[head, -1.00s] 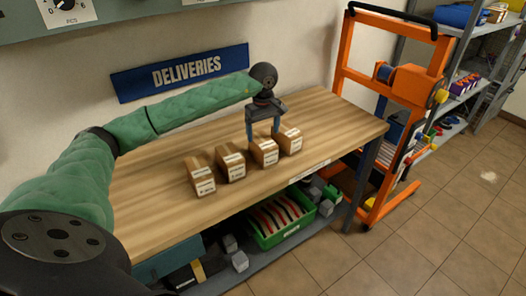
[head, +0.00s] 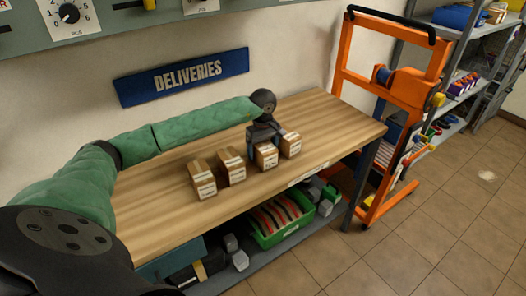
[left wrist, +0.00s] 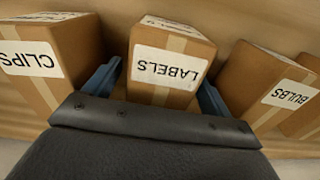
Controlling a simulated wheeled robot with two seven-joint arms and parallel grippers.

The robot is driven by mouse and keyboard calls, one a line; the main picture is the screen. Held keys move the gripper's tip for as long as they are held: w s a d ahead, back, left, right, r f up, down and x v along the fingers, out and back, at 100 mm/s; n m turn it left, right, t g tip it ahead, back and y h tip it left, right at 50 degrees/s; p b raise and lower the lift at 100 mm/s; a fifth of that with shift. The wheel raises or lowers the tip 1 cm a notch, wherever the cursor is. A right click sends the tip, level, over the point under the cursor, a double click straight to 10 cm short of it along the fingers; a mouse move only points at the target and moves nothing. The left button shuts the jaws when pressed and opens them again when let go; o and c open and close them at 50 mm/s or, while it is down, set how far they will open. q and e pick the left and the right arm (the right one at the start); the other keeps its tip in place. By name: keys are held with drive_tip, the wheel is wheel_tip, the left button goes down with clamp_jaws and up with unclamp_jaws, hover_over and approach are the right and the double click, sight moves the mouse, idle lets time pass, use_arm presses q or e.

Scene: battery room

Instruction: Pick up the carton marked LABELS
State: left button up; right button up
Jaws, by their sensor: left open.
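The LABELS carton (head: 266,159) is a small brown box with a white label, third from the left in the row on the wooden bench (head: 150,215). In the left wrist view it (left wrist: 165,95) sits in the middle, its lettering upside down. My left gripper (head: 264,147) is over it, open, with one blue finger on each side. In the left wrist view the fingers (left wrist: 156,88) flank the carton, with a small gap visible on the left. My right gripper is not in view.
The CLIPS carton (left wrist: 50,55) and BULBS carton (left wrist: 262,85) stand close on either side, with another carton (head: 203,182) at the row's left end. A green crate (head: 282,233) is on the shelf below. An orange lifter (head: 392,115) stands right of the bench.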

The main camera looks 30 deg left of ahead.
use_arm(q)
drive_tip(key=shift+f, duration=0.15)
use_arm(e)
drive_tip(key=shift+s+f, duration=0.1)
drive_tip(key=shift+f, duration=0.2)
use_arm(q)
drive_tip(key=c, duration=1.2)
